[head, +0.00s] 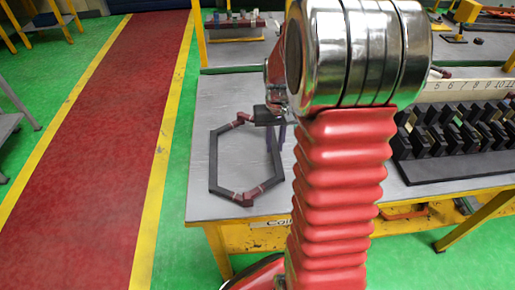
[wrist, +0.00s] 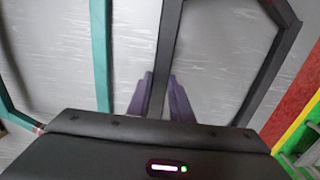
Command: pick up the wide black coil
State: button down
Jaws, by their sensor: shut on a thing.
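The wide black coil (head: 213,165) is a six-sided loop with dark red bands at its top and bottom corners. It is at the left end of the grey table, and I cannot tell whether it is lifted off the top. My gripper (head: 278,143) is at the coil's right side in the head view. In the wrist view the purple fingers of my gripper (wrist: 162,92) are shut on one straight black side of the coil (wrist: 170,35). The coil's other side runs up to the right there. My arm hides the area right of the gripper in the head view.
A teal bar (wrist: 100,55), seemingly of another coil, lies left of the gripper in the wrist view. A dark rack with several black blocks (head: 455,140) and a numbered strip (head: 470,88) stand at the table's right. Bare table (head: 200,205) shows around the coil.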

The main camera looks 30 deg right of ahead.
notch_tip(320, 180, up, 10)
dwell(0.6)
dwell(0.4)
